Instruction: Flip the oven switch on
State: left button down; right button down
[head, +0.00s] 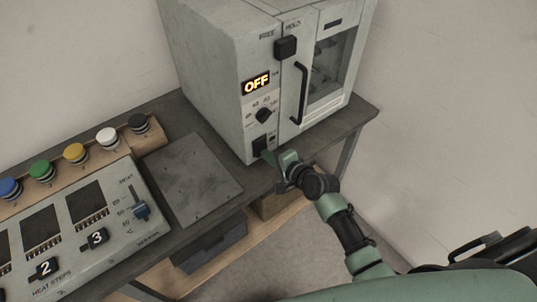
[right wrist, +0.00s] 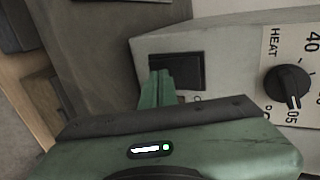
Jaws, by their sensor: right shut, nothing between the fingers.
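The oven (head: 215,75) is a pale grey-green box at the back of the bench, and its display (head: 256,84) reads OFF. The dark rocker switch (head: 259,143) sits low on its front panel, below the heat knob (head: 264,115). In the right wrist view the switch (right wrist: 182,68) is a black rectangle in a dark frame. My right gripper (head: 265,156) is shut and empty, its fingertips at the lower edge of the switch. In the right wrist view the green fingers (right wrist: 157,88) overlap the switch's edge; I cannot tell whether they touch it. My left gripper is not in view.
A black door handle (head: 299,94) stands out from the oven front, and a black block (head: 285,47) sits above it. A control panel (head: 112,192) with a blue slider stands at the left, beside a flat grey plate (head: 192,178). Colored buttons line the back.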

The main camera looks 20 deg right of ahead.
jog(key=shift+w+f+b, duration=0.1)
jog(key=shift+f+b, duration=0.2)
jog(key=shift+b, duration=0.5)
jog(key=shift+r, duration=0.4)
jog(key=shift+w+r+t+p, duration=0.1)
jog(key=shift+r+t+p, duration=0.2)
jog(key=shift+r+p, duration=0.65)
jog(key=shift+f, duration=0.15)
jog(key=shift+a, duration=0.1)
